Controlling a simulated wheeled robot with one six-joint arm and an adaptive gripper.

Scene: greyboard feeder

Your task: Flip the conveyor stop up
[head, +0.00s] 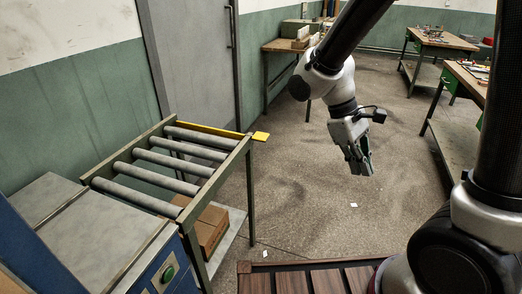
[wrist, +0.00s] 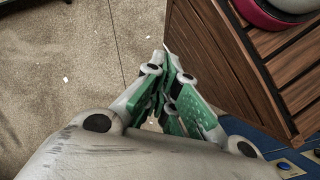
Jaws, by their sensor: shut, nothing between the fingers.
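The conveyor stop (head: 215,131) is a yellow bar lying across the far end of the roller conveyor, with a yellow tab (head: 261,136) sticking out past the right side rail. The conveyor (head: 235,160) has several grey rollers in a dark green frame. My gripper (head: 365,172) hangs in the air to the right of the tab, apart from it, pointing down. In the wrist view my gripper's green-padded fingers (wrist: 172,75) are together with nothing held. The stop does not show in the wrist view.
A blue cabinet with a grey top (head: 90,225) and a green button (head: 168,273) adjoins the conveyor's near end. Cardboard boxes (head: 208,228) lie on the shelf below the rollers. Workbenches (head: 440,42) stand at the back right.

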